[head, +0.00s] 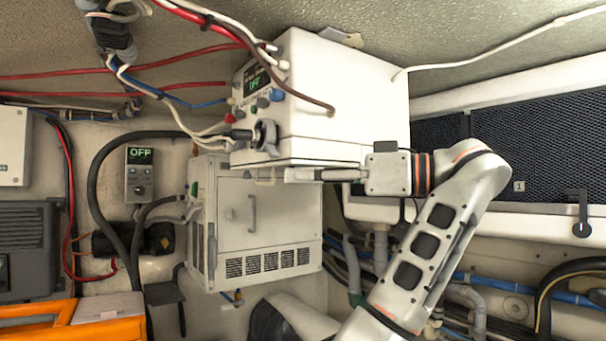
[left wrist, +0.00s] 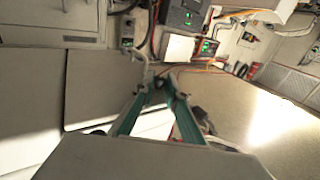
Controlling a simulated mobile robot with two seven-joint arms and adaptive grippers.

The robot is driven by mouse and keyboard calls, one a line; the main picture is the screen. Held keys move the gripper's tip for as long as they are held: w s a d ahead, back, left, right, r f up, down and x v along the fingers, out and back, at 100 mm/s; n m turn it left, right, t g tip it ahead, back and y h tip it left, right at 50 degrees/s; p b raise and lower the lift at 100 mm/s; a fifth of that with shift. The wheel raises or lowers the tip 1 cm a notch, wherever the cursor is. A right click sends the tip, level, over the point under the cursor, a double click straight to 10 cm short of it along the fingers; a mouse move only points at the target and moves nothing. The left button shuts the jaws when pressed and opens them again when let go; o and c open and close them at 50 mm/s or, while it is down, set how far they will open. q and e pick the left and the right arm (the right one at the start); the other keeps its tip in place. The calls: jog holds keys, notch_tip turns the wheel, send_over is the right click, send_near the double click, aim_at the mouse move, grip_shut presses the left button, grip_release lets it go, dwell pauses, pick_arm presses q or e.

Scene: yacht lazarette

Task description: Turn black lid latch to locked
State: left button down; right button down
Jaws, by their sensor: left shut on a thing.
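A dark latch (head: 265,135), which looks like the black lid latch, sits at the front corner of the white box (head: 340,85), by its lid seam. My left gripper (head: 250,174) reaches leftward along the box's lower edge, its fingertips just below the latch. In the left wrist view, the fingers of my left gripper (left wrist: 160,88) converge on a small dark thing, which I take to be the latch. Its exact contact and turn angle are hidden. My right gripper does not show.
A vented white cabinet (head: 262,225) stands below the box. Red, blue and white cables (head: 215,40) cross at the upper left. A dark hose (head: 98,190) loops at the left. A black lever (head: 582,213) is on the right wall, below dark mesh (head: 540,130).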

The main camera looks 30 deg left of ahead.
pick_arm(q)
jog(key=shift+w+n+g+h, duration=0.15)
jog(key=shift+n+g+h, duration=0.15)
jog(key=shift+n+g, duration=0.65)
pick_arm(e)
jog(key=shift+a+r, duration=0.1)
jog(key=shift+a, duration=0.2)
pick_arm(q)
jog(key=shift+g, duration=0.45)
jog(key=shift+a+n+g, duration=0.1)
jog(key=shift+n+g, duration=0.15)
jog(key=shift+g, duration=0.15)
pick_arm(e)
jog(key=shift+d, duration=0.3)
pick_arm(q)
jog(key=c, duration=2)
grip_release()
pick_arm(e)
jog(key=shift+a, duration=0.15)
pick_arm(q)
jog(key=shift+w, duration=0.1)
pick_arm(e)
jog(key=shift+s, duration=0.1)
pick_arm(q)
jog(key=shift+t, duration=0.4)
